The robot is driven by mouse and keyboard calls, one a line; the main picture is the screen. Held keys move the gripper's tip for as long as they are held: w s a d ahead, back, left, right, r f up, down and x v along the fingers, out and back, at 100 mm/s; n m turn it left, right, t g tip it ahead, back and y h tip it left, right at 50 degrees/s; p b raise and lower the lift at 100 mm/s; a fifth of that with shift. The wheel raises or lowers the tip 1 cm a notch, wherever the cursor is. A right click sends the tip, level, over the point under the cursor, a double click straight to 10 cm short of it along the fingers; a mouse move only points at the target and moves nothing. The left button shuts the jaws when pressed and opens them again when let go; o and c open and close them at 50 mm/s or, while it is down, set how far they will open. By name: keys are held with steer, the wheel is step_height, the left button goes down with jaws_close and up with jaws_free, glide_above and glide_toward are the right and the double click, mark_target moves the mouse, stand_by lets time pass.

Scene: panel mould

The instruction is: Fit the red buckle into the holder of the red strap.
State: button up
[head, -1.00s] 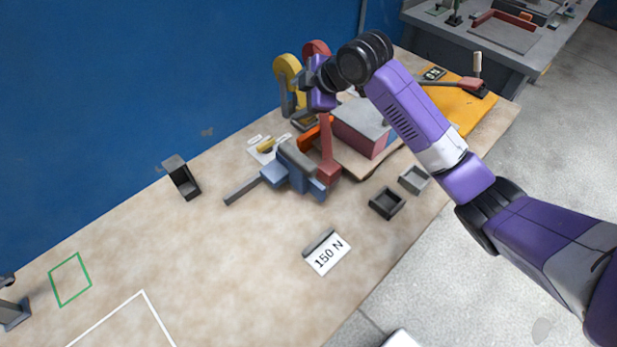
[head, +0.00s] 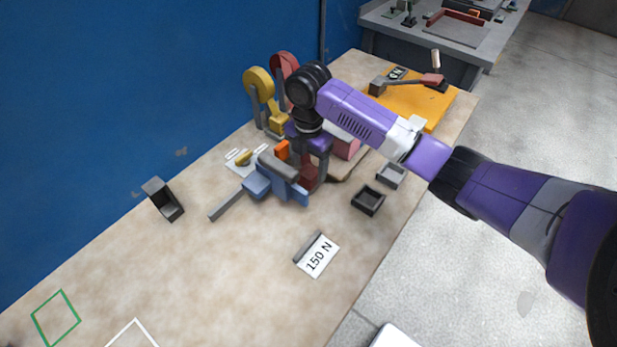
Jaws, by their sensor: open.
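My gripper (head: 309,176) points down, open, at the right end of the blue-grey clamp-like fixture. A dark red piece (head: 308,179) shows between its fingers; I cannot tell whether they touch it. Whether this piece is the buckle is unclear. A red reel (head: 284,66) stands at the back against the blue wall, beside a yellow reel (head: 258,86); its lower part is hidden behind my arm. The red strap's holder is not clearly identifiable. A small yellow piece (head: 243,158) lies on a white plate (head: 238,167) left of the fixture.
The blue-grey fixture (head: 268,184) has a grey bar reaching left. A pink-sided box (head: 347,147) stands right of my gripper. Small trays (head: 368,201), a "150 N" card (head: 318,257) and a black holder (head: 164,201) stand around.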

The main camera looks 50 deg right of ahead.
mark_target(309, 171)
steer(key=shift+f, duration=1.6)
jaws_close()
steer(key=shift+r, duration=0.15)
step_height(309, 171, up, 20)
